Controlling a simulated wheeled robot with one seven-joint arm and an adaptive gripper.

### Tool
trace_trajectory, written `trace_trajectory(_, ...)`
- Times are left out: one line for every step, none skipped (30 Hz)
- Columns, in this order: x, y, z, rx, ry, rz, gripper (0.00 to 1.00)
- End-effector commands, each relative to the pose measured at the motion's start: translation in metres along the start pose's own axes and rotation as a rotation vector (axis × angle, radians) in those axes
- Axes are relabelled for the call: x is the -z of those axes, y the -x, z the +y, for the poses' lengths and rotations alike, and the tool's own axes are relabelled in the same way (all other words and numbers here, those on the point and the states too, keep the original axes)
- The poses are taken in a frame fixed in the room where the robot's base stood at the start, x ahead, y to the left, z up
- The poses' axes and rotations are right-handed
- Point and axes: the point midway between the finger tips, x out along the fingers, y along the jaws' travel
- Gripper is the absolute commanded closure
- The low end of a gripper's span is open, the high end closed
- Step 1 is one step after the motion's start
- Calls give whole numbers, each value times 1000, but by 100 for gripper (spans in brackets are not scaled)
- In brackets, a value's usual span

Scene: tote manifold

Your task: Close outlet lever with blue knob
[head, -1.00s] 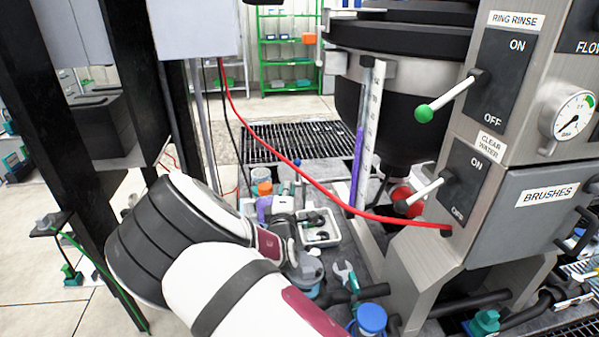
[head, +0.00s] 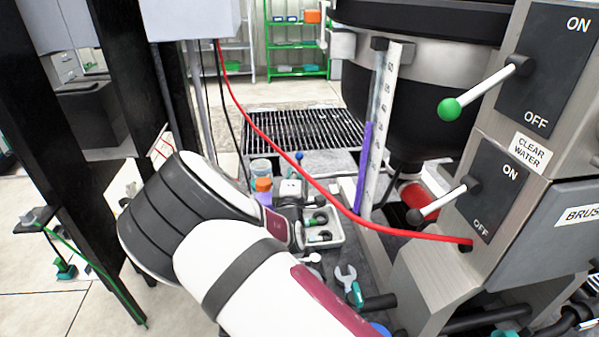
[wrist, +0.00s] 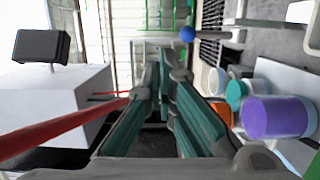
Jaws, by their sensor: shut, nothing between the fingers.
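The blue knob (head: 299,156) is a small ball on a short stem beyond my arm, near the floor grate in the head view. In the head view my arm hides most of the gripper.
A red hose (head: 300,170) crosses near my arm and passes left of my gripper in the wrist view. A purple-and-white jar (wrist: 275,117) and other containers stand right of my fingers. The panel with the green knob (head: 449,109) stands at right.

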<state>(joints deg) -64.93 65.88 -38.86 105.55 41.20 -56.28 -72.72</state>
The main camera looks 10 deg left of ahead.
Motion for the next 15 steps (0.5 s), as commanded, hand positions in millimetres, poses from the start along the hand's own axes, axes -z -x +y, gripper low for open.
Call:
trace_trajectory(0, -3, -7, 0, 0, 0, 100)
trace_trajectory(0, -4, -9, 0, 0, 0, 100)
trace_trajectory(0, -6, -12, 0, 0, 0, 100)
trace_trajectory(0, -7, -15, 0, 0, 0, 100)
trace_trajectory(0, -8, -17, 0, 0, 0, 100)
trace_trajectory(-1, -10, -22, 0, 0, 0, 100)
trace_trajectory(-1, -12, -26, 0, 0, 0, 100)
trace_trajectory(-1, -14, -29, 0, 0, 0, 100)
trace_trajectory(-1, -16, -34, 0, 0, 0, 100)
trace_trajectory(-1, -18, -39, 0, 0, 0, 100)
trace_trajectory(-2, -19, -43, 0, 0, 0, 100)
trace_trajectory(-2, -21, -48, 0, 0, 0, 100)
trace_trajectory(-2, -23, -53, 0, 0, 0, 100)
trace_trajectory(-2, -25, -58, 0, 0, 0, 100)
trace_trajectory(-2, -27, -63, 0, 0, 0, 100)
